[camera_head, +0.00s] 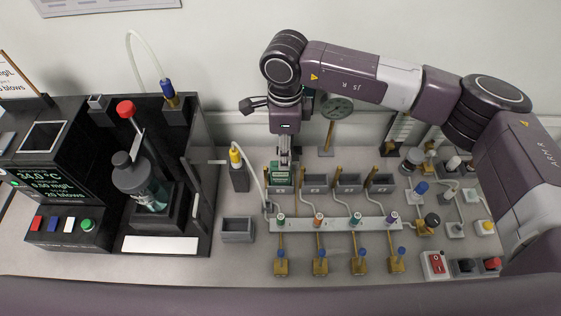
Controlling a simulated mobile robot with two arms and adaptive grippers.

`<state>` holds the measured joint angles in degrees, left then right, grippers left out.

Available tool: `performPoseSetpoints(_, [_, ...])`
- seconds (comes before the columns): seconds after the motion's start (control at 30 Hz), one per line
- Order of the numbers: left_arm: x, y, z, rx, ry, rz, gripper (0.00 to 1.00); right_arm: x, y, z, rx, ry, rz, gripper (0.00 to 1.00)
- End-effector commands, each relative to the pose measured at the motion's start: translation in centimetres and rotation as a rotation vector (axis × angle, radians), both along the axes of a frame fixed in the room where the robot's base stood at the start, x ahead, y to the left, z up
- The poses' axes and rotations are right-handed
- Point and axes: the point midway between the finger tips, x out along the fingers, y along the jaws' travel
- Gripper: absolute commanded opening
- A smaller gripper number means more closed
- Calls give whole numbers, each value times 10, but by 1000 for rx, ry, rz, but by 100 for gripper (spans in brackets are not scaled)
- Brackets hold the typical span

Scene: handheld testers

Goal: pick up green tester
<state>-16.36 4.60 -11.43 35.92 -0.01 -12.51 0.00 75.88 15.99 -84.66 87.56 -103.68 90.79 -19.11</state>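A green tester (280,171) stands in the leftmost of a row of small dark holders, behind a grey rail. My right arm reaches in from the right across the back, and its wrist points straight down above this holder. My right gripper (285,160) is right at the top of the green tester. Its fingers look close together, but they are too small and overlapped to tell whether they are shut on the tester. The tester's lower part is hidden in the holder. My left gripper is not in view.
More dark holders (348,184) stand to the right. A grey rail (336,225) with several coloured caps and tubes runs in front. An empty grey box (237,230) is front left. A black machine (160,235) with a bottle fills the left. Small devices crowd the right.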

Motion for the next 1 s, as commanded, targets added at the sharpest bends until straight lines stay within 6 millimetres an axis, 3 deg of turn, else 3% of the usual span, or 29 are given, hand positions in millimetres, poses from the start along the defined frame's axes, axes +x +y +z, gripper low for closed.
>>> performPoseSetpoints(0.43, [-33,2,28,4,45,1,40,-6,9,-53,0,5,1,39])
performPoseSetpoints(0.6, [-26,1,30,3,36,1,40,-4,8,-72,-1,2,1,39])
performPoseSetpoints(0.83, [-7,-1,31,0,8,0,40,-4,8,-75,0,1,2,39])
performPoseSetpoints(1.0, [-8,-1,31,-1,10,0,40,-4,8,-74,1,1,2,22])
